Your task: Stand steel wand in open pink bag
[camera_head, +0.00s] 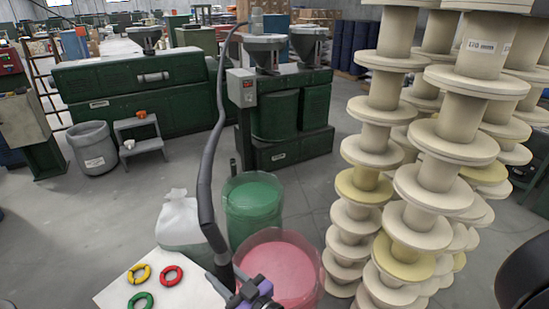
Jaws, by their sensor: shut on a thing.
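The open pink bag (285,262), a round translucent container with pink contents, stands at the bottom centre. My gripper (240,292) is at the bottom edge, in front of the bag's left side in the picture. It is shut on the steel wand at the lower end of a dark grey hose (207,180). The wand itself is mostly hidden by my gripper and the picture's edge. I cannot tell whether its tip is inside the bag or beside it.
A green open bag (252,203) stands behind the pink one, with a white sack (181,222) to its left. A white table (112,291) bears coloured rings. Tall stacks of cream spools (437,176) crowd the right. The hose hangs from a green hopper machine (285,156).

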